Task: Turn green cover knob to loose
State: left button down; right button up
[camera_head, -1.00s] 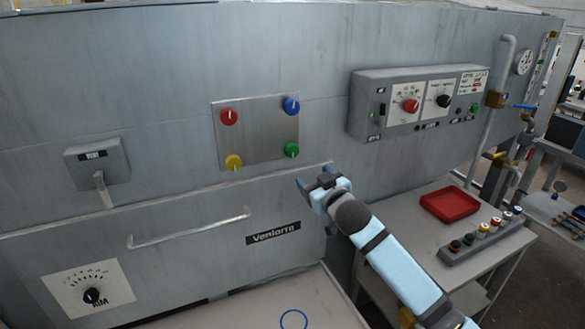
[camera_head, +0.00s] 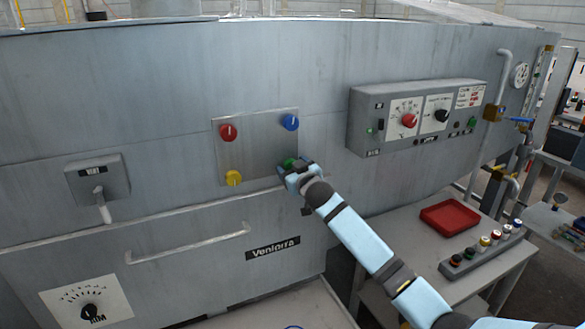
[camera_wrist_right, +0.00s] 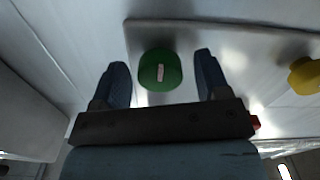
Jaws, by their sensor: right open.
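The green cover knob (camera_head: 291,163) sits at the lower right corner of a square metal cover plate (camera_head: 258,152). My right gripper (camera_head: 291,171) is in front of it and partly hides it in the head view. In the right wrist view the green knob (camera_wrist_right: 160,70), with a short pale mark on its face, lies between the two open fingers of the gripper (camera_wrist_right: 162,80). Gaps show on both sides, wider on the right, so the fingers look apart from it. My left gripper is not in view.
Red (camera_head: 228,132), blue (camera_head: 291,122) and yellow (camera_head: 233,177) knobs sit at the plate's other corners. A control box (camera_head: 420,115) juts out to the right. A handle bar (camera_head: 188,245) lies below. A red tray (camera_head: 449,214) rests on the side table.

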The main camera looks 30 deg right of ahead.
jog(key=c, duration=0.9)
